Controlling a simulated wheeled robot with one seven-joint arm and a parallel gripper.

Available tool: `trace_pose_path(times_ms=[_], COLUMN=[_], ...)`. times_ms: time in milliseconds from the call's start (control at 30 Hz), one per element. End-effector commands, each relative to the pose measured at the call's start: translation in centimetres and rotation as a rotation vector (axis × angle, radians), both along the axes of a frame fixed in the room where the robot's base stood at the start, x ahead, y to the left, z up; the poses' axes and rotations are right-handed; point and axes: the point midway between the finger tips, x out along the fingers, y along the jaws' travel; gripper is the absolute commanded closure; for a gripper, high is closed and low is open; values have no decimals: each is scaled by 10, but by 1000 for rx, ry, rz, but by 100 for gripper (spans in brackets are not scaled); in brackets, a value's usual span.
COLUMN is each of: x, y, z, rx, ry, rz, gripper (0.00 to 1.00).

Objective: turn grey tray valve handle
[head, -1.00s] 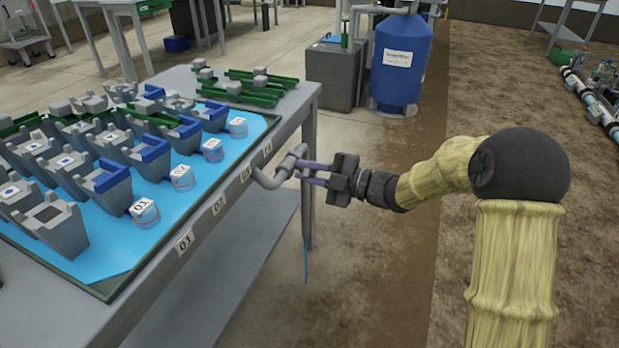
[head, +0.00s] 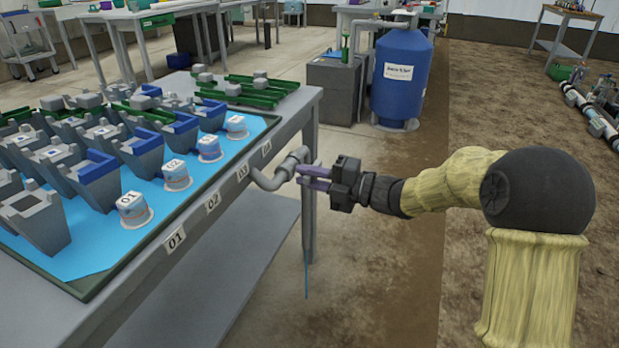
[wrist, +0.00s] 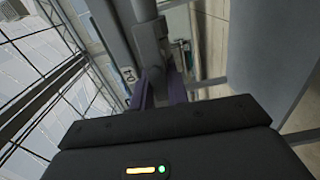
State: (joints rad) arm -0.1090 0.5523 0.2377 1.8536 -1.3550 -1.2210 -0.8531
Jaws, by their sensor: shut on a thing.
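The grey tray valve sits on a bent grey pipe (head: 268,183) at the near right edge of the table. Its grey handle end (head: 300,154) also shows in the wrist view (wrist: 150,45), between and beyond the fingers. My gripper (head: 300,174) reaches in from the right with its purple fingers shut on the grey valve handle. In the wrist view my gripper (wrist: 160,85) shows two purple fingers on either side of the grey part. The fingertips partly hide the handle, so its exact angle is hard to tell.
The grey table (head: 110,319) carries a blue-lined tray (head: 150,213) with several grey and blue pots and numbered cups. A thin blue line (head: 306,275) shows beside the table leg. A blue tank (head: 402,85) stands behind. The floor to the right is open.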

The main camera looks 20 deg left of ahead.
Motion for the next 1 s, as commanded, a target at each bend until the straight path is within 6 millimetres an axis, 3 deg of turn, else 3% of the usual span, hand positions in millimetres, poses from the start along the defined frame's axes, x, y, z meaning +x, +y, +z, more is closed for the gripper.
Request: trace_pose_path(times_ms=[133, 167, 267, 667, 1000], x=[0, 0, 0, 0, -4], y=[-1, -1, -1, -6, -62], z=[-2, -2, -2, 0, 3], rx=[-4, -4, -3, -1, -1], ry=[4, 5, 4, 3, 7], rz=[-2, -2, -2, -2, -5], gripper=[100, 80, 62, 62, 62])
